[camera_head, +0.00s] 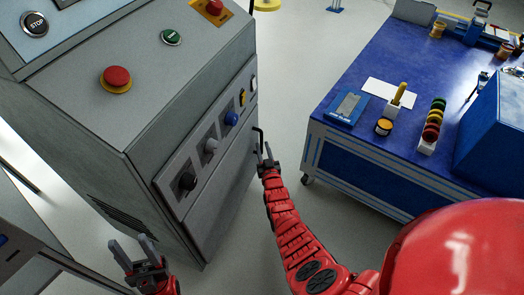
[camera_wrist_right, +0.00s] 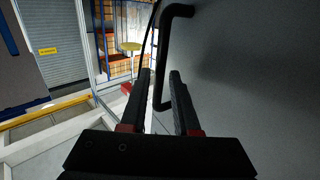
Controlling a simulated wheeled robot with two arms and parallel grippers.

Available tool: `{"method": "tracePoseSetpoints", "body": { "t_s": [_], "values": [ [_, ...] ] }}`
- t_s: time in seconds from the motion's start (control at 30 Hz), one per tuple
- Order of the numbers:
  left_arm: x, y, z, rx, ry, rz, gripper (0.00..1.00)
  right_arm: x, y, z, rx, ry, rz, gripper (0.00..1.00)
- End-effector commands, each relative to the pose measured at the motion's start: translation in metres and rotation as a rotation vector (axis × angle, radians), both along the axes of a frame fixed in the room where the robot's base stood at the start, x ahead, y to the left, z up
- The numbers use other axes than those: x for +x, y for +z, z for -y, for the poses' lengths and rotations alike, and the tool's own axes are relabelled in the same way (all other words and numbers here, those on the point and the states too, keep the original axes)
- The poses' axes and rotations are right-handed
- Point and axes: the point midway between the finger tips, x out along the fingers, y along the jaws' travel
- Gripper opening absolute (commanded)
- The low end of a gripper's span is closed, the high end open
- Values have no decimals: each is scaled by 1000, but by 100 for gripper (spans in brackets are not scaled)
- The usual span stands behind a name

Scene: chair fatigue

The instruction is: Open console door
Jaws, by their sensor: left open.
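The grey console (camera_head: 215,190) stands left of centre in the head view. Its door shows in the right wrist view as a dark grey panel (camera_wrist_right: 260,70), and it looks closed. A black bar handle (camera_head: 260,134) sticks out from the door; it also shows in the right wrist view (camera_wrist_right: 168,50). My right gripper (camera_head: 266,157) is at the handle. In the right wrist view its fingers (camera_wrist_right: 162,80) are apart, with the handle's lower part between them and a gap visible. My left gripper (camera_head: 132,244) is open and empty in front of the console's lower left.
A blue-topped workbench (camera_head: 340,75) with small items stands to the right, with floor (camera_head: 285,75) between it and the console. Red and green buttons and knobs sit on the console. A yellow stool (camera_wrist_right: 130,46) and shelving are in the background.

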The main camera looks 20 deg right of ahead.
Motion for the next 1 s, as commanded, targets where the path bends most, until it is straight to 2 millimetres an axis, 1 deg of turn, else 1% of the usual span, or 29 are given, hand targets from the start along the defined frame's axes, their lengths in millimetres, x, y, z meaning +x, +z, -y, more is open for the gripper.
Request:
{"method": "tracePoseSetpoints", "body": {
  "t_s": [0.03, 0.17, 0.47, 0.5, 0.63, 0.67, 1.0],
  "values": [
    [-1, -8, 0, 7, 1, 5, 50, 6, -3, 0, 1, 0, 3, 30],
    [-2, -11, 0, 17, 2, 13, 50, 15, 0, 0, 2, 1, 3, 30],
    [-3, -10, 0, 19, 2, 16, 50, 16, 1, 1, 1, 1, 1, 30],
    [-3, -10, 0, 19, 2, 16, 50, 16, 1, 1, 1, 1, 1, 26],
    [-3, -10, 0, 19, 2, 16, 50, 16, 1, 1, 1, 1, 0, 3],
    [-3, -10, 0, 19, 2, 16, 50, 16, 1, 1, 1, 1, 0, 0],
    [-3, -10, 0, 19, 2, 15, 50, 16, 1, 1, 1, 1, 0, 0]
  ]
}}
